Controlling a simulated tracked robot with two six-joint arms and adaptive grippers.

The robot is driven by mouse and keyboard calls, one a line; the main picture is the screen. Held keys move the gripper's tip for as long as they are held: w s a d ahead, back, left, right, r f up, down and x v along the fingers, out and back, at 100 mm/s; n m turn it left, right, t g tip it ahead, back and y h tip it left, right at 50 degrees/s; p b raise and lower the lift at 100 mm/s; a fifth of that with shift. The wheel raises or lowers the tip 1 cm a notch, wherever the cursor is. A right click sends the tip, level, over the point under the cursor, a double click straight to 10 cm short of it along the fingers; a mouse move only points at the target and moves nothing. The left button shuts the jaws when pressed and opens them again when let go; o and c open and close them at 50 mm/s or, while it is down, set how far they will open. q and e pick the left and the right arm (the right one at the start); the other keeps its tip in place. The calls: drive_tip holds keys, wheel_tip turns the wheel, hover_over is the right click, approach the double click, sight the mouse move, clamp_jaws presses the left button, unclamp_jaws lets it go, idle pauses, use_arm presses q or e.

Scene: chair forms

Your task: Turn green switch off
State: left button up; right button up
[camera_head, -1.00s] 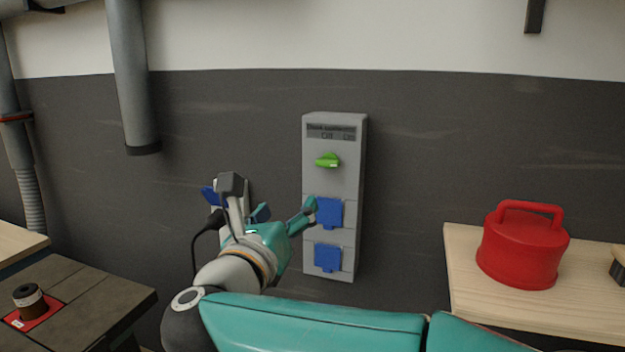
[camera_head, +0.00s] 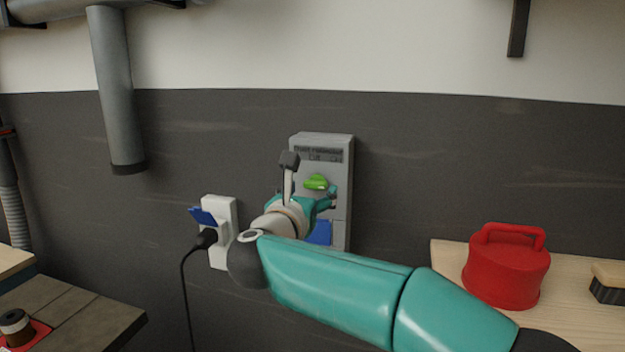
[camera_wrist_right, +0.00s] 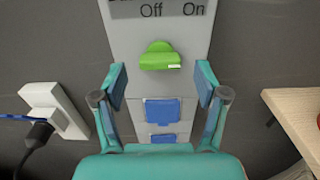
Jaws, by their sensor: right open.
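The green switch (camera_head: 316,182) sits on the grey wall box (camera_head: 347,165), below a label strip. In the right wrist view the green switch (camera_wrist_right: 160,57) lies below the words Off and On, with a pale mark at its right end, on the On side. My right gripper (camera_head: 318,194) is just in front of the box, partly hidden by its own wrist in the head view. In the wrist view my right gripper (camera_wrist_right: 161,78) is open and empty, its fingers on either side of and slightly below the switch, apart from it. My left gripper is out of view.
Blue socket covers (camera_wrist_right: 162,110) are on the box below the switch. A white socket (camera_head: 221,230) with a black plug and cable is to the left. A red canister (camera_head: 507,265) and a brush (camera_head: 608,284) stand on the wooden table (camera_head: 447,254) at right.

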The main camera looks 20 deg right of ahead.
drive_tip(key=shift+x, duration=1.15)
drive_tip(key=c, duration=1.2)
drive_tip(key=shift+o, duration=0.2)
